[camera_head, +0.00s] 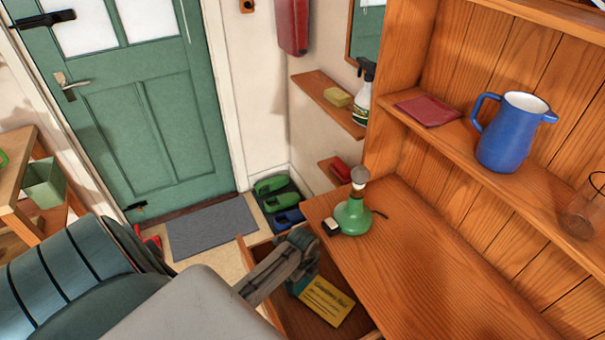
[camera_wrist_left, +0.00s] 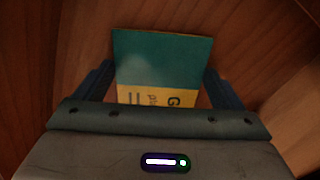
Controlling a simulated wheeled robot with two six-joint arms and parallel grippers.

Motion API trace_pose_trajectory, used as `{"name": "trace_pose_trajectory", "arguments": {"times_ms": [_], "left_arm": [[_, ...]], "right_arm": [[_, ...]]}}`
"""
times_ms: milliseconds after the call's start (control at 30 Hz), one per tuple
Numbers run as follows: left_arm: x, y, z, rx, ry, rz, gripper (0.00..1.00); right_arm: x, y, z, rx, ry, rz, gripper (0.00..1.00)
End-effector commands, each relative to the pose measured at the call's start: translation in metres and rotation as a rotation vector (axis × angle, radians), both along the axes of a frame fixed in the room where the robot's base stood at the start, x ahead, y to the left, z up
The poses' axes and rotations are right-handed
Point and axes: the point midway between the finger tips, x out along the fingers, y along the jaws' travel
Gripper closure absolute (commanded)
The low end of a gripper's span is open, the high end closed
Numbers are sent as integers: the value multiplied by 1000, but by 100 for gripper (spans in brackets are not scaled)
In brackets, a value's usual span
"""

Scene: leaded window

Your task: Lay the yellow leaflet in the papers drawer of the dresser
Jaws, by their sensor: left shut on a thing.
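The yellow leaflet (camera_head: 328,302) has a teal band at one end. My left gripper (camera_head: 304,278) is shut on it near that end and holds it within the open drawer (camera_head: 287,311) of the wooden dresser (camera_head: 440,262). In the left wrist view the leaflet (camera_wrist_left: 160,60) shows between the two dark fingers, with brown wood around it. I cannot tell whether the leaflet touches the drawer bottom. My right gripper is not in view.
A green lamp (camera_head: 352,217) stands on the dresser top near its left end. A blue jug (camera_head: 512,133) and a dark red booklet (camera_head: 428,110) are on the shelf above. Much of the dresser top is clear. A grey mat (camera_head: 212,228) lies before the green door (camera_head: 140,120).

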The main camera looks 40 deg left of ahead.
Motion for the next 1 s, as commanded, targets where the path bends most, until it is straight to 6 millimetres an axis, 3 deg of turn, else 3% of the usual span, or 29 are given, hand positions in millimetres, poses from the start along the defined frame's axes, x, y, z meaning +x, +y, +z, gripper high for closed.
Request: {"name": "trace_pose_trajectory", "arguments": {"times_ms": [267, 300, 367, 667, 767, 1000], "left_arm": [[0, 0, -6, 0, 0, 0, 35], [0, 0, -6, 0, 0, 0, 8], [0, 0, -6, 0, 0, 0, 0], [1, 0, -1, 1, -2, 0, 0], [1, 1, 10, 2, -4, -1, 0], [1, 1, 58, 2, -5, -2, 0]], "right_arm": [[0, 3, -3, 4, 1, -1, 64], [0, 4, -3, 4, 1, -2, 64], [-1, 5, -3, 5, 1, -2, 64], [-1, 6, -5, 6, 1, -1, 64], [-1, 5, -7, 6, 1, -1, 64], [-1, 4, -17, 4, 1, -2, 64]]}}
